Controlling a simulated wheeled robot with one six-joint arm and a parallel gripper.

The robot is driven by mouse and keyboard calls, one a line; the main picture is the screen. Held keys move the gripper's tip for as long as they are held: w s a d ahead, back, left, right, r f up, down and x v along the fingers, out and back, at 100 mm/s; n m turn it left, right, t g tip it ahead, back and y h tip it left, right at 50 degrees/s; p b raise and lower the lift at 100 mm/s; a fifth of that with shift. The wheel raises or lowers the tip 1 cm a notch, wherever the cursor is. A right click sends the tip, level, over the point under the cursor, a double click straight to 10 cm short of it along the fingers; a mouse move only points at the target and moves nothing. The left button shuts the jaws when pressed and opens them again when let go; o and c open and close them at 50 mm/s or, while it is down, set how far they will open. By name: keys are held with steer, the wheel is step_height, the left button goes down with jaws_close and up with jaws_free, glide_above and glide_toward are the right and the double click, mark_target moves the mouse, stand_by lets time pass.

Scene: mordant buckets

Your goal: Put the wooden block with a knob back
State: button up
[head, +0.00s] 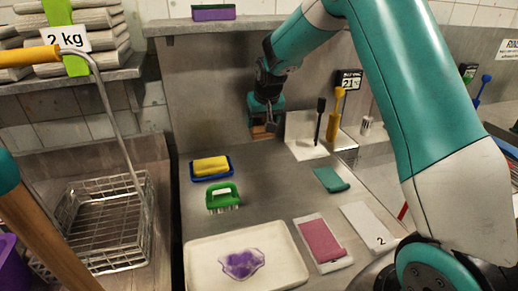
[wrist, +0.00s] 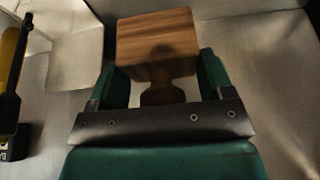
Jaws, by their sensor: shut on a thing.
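The wooden block with a knob (wrist: 158,42) is in my gripper. In the wrist view its brown grained body is beyond the jaws and its darker knob (wrist: 162,92) is between the two green fingers. My gripper (head: 265,122) is shut on it near the back wall of the steel counter in the head view. There the block (head: 262,131) shows only as a small brown patch, partly hidden by the gripper. I cannot tell whether the block touches the counter.
Right of the gripper stands a pale holder (head: 305,148) with a black-handled tool and a yellow-handled tool (head: 333,118). In front are a yellow sponge (head: 211,166) on a blue dish, a green brush (head: 222,194), a teal cloth (head: 331,179) and a white tray (head: 205,275) with a purple stain.

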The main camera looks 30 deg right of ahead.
mark_target(263, 138)
steer(key=shift+f+p, duration=0.6)
steer(key=shift+f, duration=3.75)
steer(key=o, duration=1)
steer(key=shift+r, duration=0.1)
steer(key=shift+r, duration=0.2)
steer(key=d+b+v, duration=0.1)
steer(key=b+v, duration=0.1)
steer(key=v, duration=0.9)
steer(key=s+a+r+n+g+y, duration=0.1)
steer(key=s+a+r+n+y, duration=0.4)
steer(key=s+a, duration=0.7)
steer(key=s+a+r+n+g, duration=0.1)
steer(key=s+a, duration=0.3)
steer(key=s, duration=0.7)
steer(key=s+a+r+n+g, duration=0.1)
steer(key=s+a+n+g, duration=0.1)
steer(key=s, duration=0.9)
steer(key=shift+a+r+n, duration=0.3)
steer(key=shift+a+n, duration=0.4)
steer(key=shift+a, duration=0.45)
